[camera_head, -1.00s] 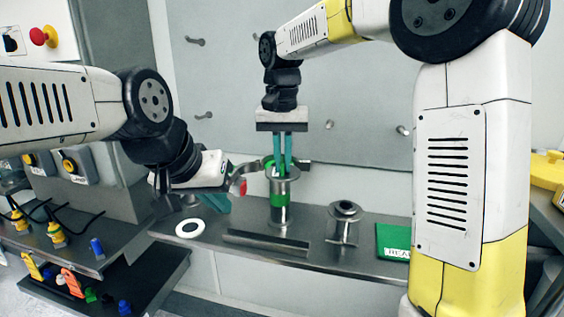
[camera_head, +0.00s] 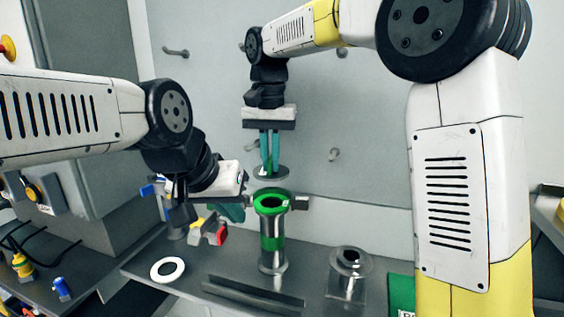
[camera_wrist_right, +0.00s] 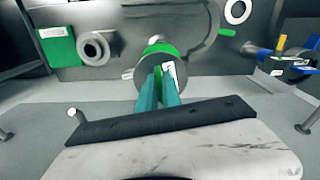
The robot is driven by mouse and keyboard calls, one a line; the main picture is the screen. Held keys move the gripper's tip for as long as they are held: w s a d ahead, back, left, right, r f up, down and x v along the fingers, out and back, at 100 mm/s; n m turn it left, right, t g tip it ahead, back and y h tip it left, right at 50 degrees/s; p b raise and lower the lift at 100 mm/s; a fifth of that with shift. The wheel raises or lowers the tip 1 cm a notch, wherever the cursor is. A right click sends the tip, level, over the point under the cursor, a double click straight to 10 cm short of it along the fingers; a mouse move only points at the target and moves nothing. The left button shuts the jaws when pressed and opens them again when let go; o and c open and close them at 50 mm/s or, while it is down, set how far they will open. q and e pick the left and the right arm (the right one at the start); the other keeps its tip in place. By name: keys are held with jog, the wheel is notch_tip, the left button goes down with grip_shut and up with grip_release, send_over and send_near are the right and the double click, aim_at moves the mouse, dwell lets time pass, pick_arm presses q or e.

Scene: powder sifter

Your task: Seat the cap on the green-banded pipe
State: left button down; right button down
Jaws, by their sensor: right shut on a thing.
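The green-banded pipe (camera_head: 272,243) stands upright on the bench in the head view, with a green ring (camera_head: 270,194) at its top. My right gripper (camera_head: 269,162) is shut on the cap (camera_head: 270,172), a flat dark disc with a white label. It holds the cap above the pipe, with a visible gap. In the right wrist view the cap (camera_wrist_right: 146,82) partly hides the pipe top, whose green edge shows beyond it. My left gripper (camera_head: 234,212) is left of the pipe's upper end; its teal fingers are partly hidden, so their opening is unclear.
Dark metal pieces (camera_head: 300,202) jut out beside the pipe top. A white ring (camera_head: 168,270) lies at left on the bench. A shorter flanged pipe (camera_head: 350,262) and a green panel (camera_head: 402,297) are at right. A red-and-yellow part (camera_head: 210,232) is below my left gripper.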

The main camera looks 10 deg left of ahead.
dwell(0.4)
jog(key=shift+f, duration=2.85)
jog(key=shift+f, duration=1.15)
jog(key=c, duration=1.5)
grip_release()
jog(key=shift+o, duration=0.2)
notch_tip(320, 180, up, 7)
jog(key=shift+f, duration=0.1)
jog(key=shift+s+r, duration=0.1)
jog(key=shift+r, duration=0.4)
